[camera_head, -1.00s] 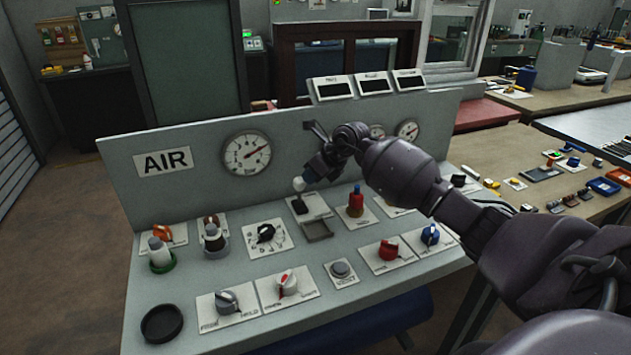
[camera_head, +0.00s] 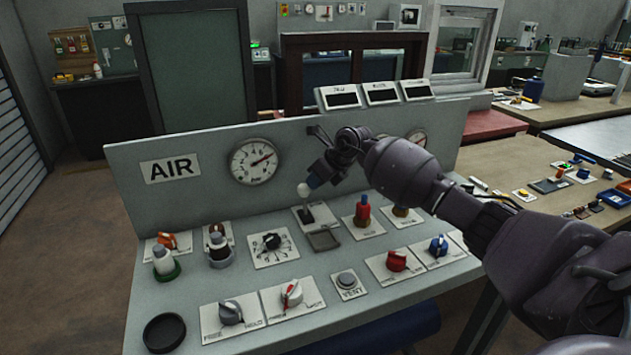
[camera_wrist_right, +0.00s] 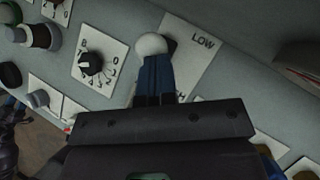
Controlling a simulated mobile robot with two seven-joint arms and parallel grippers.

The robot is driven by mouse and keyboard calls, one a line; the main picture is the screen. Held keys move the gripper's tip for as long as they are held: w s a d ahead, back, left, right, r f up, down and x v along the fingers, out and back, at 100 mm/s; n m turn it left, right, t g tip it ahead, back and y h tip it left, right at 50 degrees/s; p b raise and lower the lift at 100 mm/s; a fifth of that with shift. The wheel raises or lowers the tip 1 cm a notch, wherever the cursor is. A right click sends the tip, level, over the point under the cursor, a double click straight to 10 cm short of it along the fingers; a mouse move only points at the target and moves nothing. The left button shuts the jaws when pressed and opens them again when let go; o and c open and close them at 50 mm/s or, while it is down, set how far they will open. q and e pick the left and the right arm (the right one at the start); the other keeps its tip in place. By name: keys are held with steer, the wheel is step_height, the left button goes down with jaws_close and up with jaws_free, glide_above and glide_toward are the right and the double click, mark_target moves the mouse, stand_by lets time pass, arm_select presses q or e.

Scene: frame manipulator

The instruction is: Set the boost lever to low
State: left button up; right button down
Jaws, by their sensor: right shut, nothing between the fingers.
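The boost lever has a white ball knob (camera_head: 304,189) on a dark stem, standing on a pale plate on the sloped panel. In the right wrist view the knob (camera_wrist_right: 151,45) is at the fingertips, beside the plate's LOW label (camera_wrist_right: 203,42). The opposite label is mostly hidden by the hand; only an H shows. My right gripper (camera_head: 314,180) is shut with nothing between its fingers. Its blue fingers (camera_wrist_right: 158,72) are at the knob; I cannot tell whether they touch it.
A red plunger (camera_head: 362,212) stands right of the lever. A black dial (camera_head: 271,241) is to its left and a small tray (camera_head: 324,240) in front. The upright AIR panel (camera_head: 200,190) with a gauge (camera_head: 253,161) rises behind.

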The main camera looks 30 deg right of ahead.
steer(key=shift+r, duration=0.1)
arm_select(q)
steer(key=shift+w+r+p, duration=0.1)
steer(key=shift+r+p, duration=0.3)
steer(key=shift+r, duration=0.1)
arm_select(e)
steer(key=shift+r, duration=0.7)
arm_select(q)
steer(key=shift+w+r, duration=0.1)
steer(key=shift+w, duration=0.1)
